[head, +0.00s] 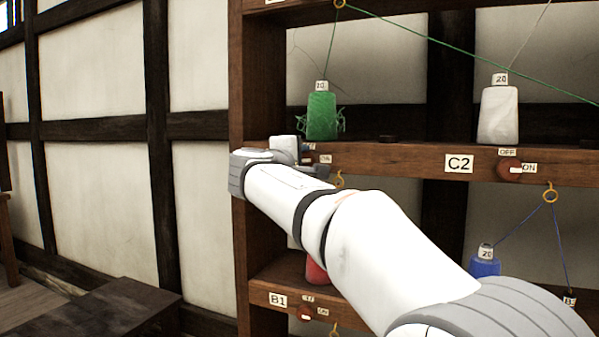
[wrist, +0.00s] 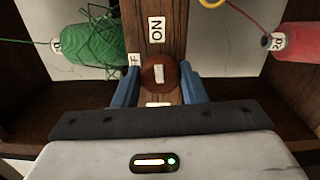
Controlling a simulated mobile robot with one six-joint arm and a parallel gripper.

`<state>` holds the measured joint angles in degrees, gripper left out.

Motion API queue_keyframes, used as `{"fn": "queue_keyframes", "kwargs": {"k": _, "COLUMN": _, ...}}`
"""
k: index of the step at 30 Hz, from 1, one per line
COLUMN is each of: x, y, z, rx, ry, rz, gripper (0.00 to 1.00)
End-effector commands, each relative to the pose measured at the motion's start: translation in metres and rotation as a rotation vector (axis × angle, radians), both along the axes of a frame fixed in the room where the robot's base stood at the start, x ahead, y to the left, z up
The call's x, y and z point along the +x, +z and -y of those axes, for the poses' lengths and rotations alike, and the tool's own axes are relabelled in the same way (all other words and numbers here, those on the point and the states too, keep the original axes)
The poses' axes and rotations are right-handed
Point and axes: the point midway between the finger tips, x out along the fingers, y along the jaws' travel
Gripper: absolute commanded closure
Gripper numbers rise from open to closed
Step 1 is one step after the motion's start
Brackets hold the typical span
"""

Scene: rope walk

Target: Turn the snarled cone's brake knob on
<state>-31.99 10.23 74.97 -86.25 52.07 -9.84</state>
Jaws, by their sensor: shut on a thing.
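The snarled cone (head: 322,118) is green, with loose loops of thread sticking out at its sides. It stands on the upper shelf and lies at the upper left of the wrist view (wrist: 88,45). Its round red-brown brake knob (wrist: 171,75) is on the shelf's front edge. My gripper (wrist: 158,75) is shut on this knob, a blue finger on each side. The knob's white mark runs roughly up and down, in line with the ON label (wrist: 156,29) above it. The OFF label (wrist: 134,61) is to the left, partly covered. My arm hides the knob in the head view.
A white cone (head: 498,112) stands to the right above the C2 label (head: 459,163) and its own knob (head: 509,170). A blue cone (head: 485,262) and a red cone (wrist: 298,42) are on the lower shelf. Threads run through guide rings nearby.

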Motion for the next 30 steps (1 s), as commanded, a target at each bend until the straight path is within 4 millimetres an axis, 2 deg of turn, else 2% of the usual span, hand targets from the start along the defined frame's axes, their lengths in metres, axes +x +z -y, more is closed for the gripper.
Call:
{"fn": "queue_keyframes", "kwargs": {"k": 9, "x": 0.0003, "y": 0.0003, "z": -0.0011, "rx": 0.07, "ry": 0.003, "rz": 0.027, "gripper": 0.85}}
{"fn": "queue_keyframes", "kwargs": {"k": 22, "x": 0.0003, "y": 0.0011, "z": -0.0008, "rx": 0.076, "ry": 0.003, "rz": 0.03, "gripper": 0.85}}
{"fn": "queue_keyframes", "kwargs": {"k": 23, "x": 0.0004, "y": 0.0012, "z": -0.0007, "rx": 0.076, "ry": 0.003, "rz": 0.03, "gripper": 0.6}}
{"fn": "queue_keyframes", "kwargs": {"k": 30, "x": 0.0003, "y": 0.0006, "z": 0.0002, "rx": 0.076, "ry": 0.001, "rz": 0.028, "gripper": 0.42}}
